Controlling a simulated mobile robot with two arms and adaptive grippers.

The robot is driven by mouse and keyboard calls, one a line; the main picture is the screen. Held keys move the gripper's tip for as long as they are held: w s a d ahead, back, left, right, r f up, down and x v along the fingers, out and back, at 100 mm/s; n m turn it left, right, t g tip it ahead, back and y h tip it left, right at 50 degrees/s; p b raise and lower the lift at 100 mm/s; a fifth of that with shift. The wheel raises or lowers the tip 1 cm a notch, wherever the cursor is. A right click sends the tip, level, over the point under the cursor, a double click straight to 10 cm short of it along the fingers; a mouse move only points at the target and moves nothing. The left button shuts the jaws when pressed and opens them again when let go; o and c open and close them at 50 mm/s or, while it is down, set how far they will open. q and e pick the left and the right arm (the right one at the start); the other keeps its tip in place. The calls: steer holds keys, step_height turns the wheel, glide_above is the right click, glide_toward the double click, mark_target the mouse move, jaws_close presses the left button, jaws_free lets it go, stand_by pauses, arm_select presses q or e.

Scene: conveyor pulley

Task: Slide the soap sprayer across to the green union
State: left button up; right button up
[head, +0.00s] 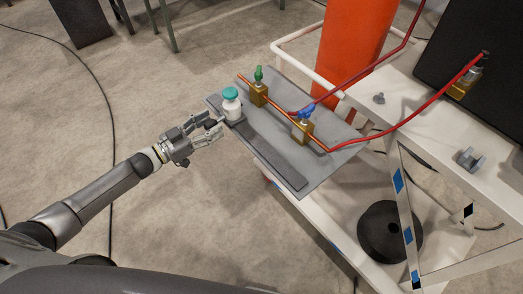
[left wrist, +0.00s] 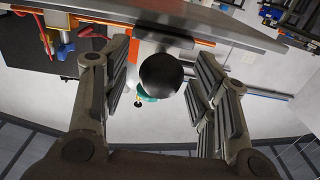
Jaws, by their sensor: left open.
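The soap sprayer (head: 232,107) is a small white bottle with a teal top. It stands upright at the left end of a dark strip on the grey plate (head: 335,160). The green union (head: 259,91) is a brass block with a green handle, just right of and behind the bottle on a copper pipe. My left gripper (head: 217,129) is open, close to the bottle on its lower left side; contact cannot be told. In the left wrist view, a teal part (left wrist: 146,95) shows between the spread fingers, partly hidden by a dark round shape (left wrist: 161,73) I cannot identify.
A brass block with a blue handle (head: 303,128) sits farther right on the pipe. Red hoses (head: 400,118) cross above the white cart (head: 425,102). An orange cylinder (head: 350,45) stands behind the plate. The dark strip (head: 268,155) is bare right of the bottle.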

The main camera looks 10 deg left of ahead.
arm_select(q)
steer(key=shift+p+v, duration=0.85)
steer(key=shift+v, duration=2.35)
steer(key=s+a+f+n+g+y, duration=0.1)
steer(key=s+f+n+y, duration=0.2)
steer(key=f, duration=0.7)
steer(key=s+a+f+g+y, duration=0.1)
steer(key=s+f+g+y, duration=0.15)
steer(key=s+f, duration=0.45)
steer(key=s+a+f+n+y, duration=0.15)
steer(key=f+y, duration=0.25)
steer(key=f, duration=0.8)
steer(key=s+d+f+g, duration=0.3)
steer(key=s+d+f, duration=0.1)
steer(key=s, duration=0.6)
steer(key=s+d+f+g+y, duration=0.1)
steer(key=s+d+f+g, duration=0.2)
steer(key=s+f, duration=0.3)
steer(key=s+d+f+g, duration=0.3)
steer(key=s+f, duration=0.3)
steer(key=s, duration=0.9)
steer(key=shift+s+d+n+g, duration=0.25)
steer(key=shift+d+n+g, duration=0.1)
steer(key=shift+d, duration=0.5)
steer(key=shift+y, duration=0.25)
